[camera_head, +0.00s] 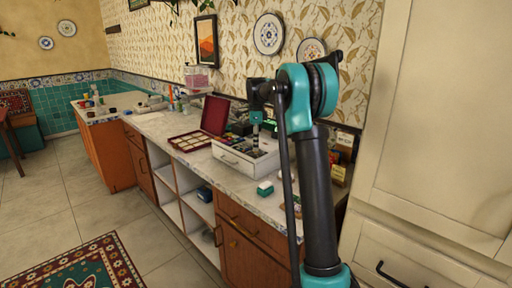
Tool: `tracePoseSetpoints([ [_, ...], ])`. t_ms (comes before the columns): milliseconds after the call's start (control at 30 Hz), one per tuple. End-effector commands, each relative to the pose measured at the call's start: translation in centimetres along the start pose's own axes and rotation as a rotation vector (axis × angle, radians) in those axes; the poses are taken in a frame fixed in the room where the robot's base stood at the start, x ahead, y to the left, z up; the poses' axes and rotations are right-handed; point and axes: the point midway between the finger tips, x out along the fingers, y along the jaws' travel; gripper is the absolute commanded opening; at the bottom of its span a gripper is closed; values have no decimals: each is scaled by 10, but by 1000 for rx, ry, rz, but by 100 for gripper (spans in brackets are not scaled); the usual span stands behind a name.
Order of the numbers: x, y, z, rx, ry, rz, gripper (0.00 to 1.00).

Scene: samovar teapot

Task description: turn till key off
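A white till-like drawer box (236,160) stands on the counter, with a dark handle on its front and small dark and coloured contents showing at its top. My arm reaches over it from the right and points down. My gripper (256,148) is at the top of the box, toward its right side. The fingertips are very small and dark here, so I cannot tell whether they are open or shut, or touching anything. I cannot make out the till key; it is too small or hidden by my gripper.
The pale counter (158,128) runs back to the left. An open red-lidded case (190,141) lies left of the till. A small green and white block (265,188) lies in front. A cream cabinet (440,120) stands close on the right. The floor at left is mostly clear.

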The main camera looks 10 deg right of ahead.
Motion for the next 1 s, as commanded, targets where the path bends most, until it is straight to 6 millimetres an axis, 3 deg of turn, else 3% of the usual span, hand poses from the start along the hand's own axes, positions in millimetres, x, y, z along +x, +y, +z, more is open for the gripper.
tracePoseSetpoints([
  [200,14,0,0,0,0,0,28],
  [467,15,0,0,0,0,0,28],
  [700,14,0,0,0,0,0,0],
  [1000,14,0,0,-4,0,0,0],
])
